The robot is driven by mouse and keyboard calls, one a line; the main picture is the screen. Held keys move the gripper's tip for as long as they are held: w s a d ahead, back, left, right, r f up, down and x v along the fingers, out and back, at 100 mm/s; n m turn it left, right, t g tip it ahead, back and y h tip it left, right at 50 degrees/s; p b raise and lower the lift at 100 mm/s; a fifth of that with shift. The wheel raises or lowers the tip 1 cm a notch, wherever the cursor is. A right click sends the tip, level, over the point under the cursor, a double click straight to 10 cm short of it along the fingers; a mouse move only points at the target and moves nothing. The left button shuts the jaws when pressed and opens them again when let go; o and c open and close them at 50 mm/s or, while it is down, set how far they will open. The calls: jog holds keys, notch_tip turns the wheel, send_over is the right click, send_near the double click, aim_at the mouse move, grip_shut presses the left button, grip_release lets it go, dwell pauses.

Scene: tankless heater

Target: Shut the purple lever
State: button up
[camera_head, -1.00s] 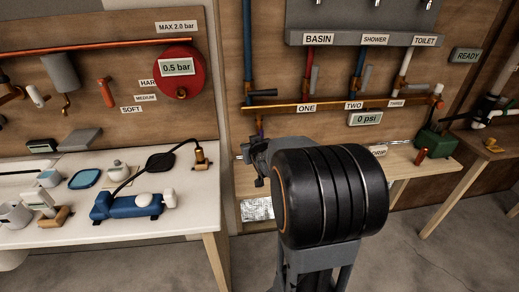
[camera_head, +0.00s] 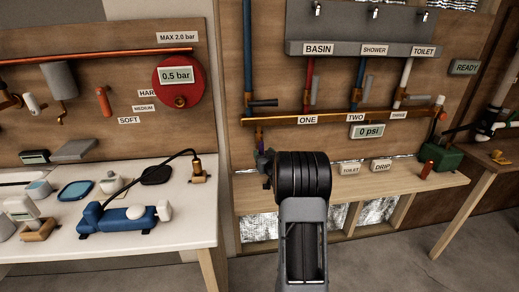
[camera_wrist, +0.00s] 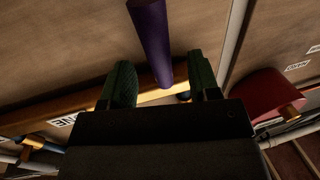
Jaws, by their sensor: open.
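The purple lever shows in the wrist view as a long purple bar (camera_wrist: 152,42) that runs down from the top edge and ends between my two fingers. My gripper (camera_wrist: 160,64) is open, with a dark green finger on each side of the bar. A gap shows on both sides, and I see no clear contact. In the head view a small purple piece (camera_head: 259,138) shows below the left end of the copper pipe, just above my wrist.
The copper pipe (camera_head: 345,115) with ONE, TWO and THREE labels crosses the wooden panel. A wooden shelf (camera_head: 410,182) stands below, with a green box (camera_head: 440,157) at its right. The white table (camera_head: 150,235) with several devices is at the left. The gauge (camera_head: 366,131) reads 0 psi.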

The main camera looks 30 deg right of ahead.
jog(key=shift+x, duration=2.45)
jog(key=shift+c, duration=0.4)
grip_shut()
